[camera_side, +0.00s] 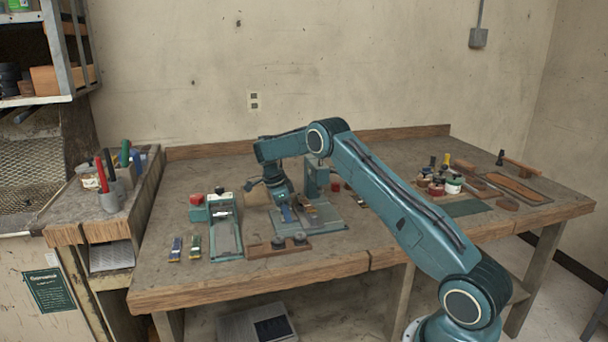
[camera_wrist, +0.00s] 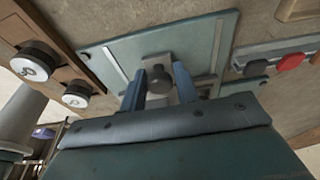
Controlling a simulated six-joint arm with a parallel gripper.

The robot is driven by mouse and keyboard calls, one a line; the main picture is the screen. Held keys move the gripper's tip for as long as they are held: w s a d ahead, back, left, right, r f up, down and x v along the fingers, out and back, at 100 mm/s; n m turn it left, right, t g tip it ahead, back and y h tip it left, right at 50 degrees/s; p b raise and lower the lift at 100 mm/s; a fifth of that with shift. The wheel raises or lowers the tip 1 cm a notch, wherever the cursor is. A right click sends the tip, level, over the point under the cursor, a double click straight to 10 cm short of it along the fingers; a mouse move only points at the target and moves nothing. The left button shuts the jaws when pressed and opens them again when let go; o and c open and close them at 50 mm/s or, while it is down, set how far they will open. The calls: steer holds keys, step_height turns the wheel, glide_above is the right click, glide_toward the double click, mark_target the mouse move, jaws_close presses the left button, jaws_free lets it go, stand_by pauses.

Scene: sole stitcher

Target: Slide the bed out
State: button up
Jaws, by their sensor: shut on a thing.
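The stitcher (camera_side: 313,180) is a teal upright machine near the middle of the bench, with a flat teal base plate (camera_side: 322,232) in front of it. The plate, with pale rails, also shows in the wrist view (camera_wrist: 195,30). The bed appears to be the grey block with a dark round knob (camera_wrist: 158,76) on the plate. My gripper (camera_side: 286,213) points down over the plate. In the wrist view its two blue fingers (camera_wrist: 158,88) stand on either side of the knob and are shut on it. The fingers hide parts of the block, and my arm partly hides the stitcher.
Jars (camera_side: 437,188) and sole pieces lie to the right.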

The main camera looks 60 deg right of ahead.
steer(key=shift+w+a, duration=0.9)
steer(key=shift+w+a, duration=1.35)
steer(key=o, duration=0.6)
steer(key=shift+c, duration=0.2)
